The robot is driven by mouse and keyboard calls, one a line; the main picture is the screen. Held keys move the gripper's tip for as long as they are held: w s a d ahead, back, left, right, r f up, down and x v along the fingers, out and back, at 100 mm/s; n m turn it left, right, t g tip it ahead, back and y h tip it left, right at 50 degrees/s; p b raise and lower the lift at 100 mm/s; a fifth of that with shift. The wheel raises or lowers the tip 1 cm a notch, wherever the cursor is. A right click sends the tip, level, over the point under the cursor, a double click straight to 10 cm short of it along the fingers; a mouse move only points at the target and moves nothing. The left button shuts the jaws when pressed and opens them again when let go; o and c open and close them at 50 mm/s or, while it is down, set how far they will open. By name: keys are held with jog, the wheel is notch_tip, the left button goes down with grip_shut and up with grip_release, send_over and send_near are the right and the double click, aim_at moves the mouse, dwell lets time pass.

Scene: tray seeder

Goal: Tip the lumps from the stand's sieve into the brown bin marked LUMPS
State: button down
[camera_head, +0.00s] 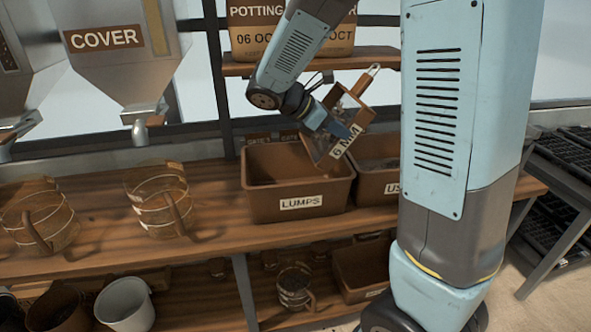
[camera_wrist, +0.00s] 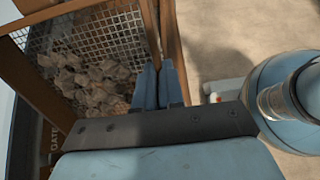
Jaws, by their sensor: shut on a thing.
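The wooden-framed sieve (camera_head: 358,113), with a "6 MM" label, is in my gripper (camera_head: 338,128), raised and steeply tilted at the back right of the brown LUMPS bin (camera_head: 267,208). In the wrist view, my gripper (camera_wrist: 159,82) is shut on the edge of the sieve's frame (camera_wrist: 150,28). Pale brown lumps (camera_wrist: 95,82) lie on the sieve's wire mesh (camera_wrist: 90,32), heaped toward the lower part of that view. The bin is open-topped on the wooden bench, and no lumps show inside it. My arm hides part of the sieve in the head view.
Another brown bin (camera_head: 375,188), label partly hidden, stands right beside the LUMPS bin. Two clear jugs (camera_head: 160,200) stand left on the bench (camera_head: 110,243). A COVER hopper (camera_head: 125,60) hangs above them. A potting bag (camera_head: 250,32) sits on the shelf behind. Black trays (camera_head: 565,155) are at right.

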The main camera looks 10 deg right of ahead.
jog(key=shift+a+r+h+p, duration=0.3)
jog(key=shift+a+r+h, duration=0.05)
jog(key=shift+a+h, duration=0.55)
jog(key=shift+a+f+h+p, duration=0.35)
jog(key=shift+a+f+h, duration=0.15)
jog(key=shift+a+h, duration=0.4)
jog(key=a+f+h+p, duration=0.1)
jog(key=a+h+p, duration=0.2)
jog(key=a+h, duration=0.5)
jog(key=shift+a+f+h, duration=0.2)
jog(key=shift+a+h, duration=0.1)
jog(key=shift+a, duration=0.55)
dwell(0.9)
dwell(0.7)
jog(key=shift+d+r+y, duration=0.4)
jog(key=shift+d+y, duration=0.45)
jog(key=shift+y, duration=0.15)
jog(key=shift+d+r+y, duration=0.15)
jog(key=shift+d+y, duration=0.15)
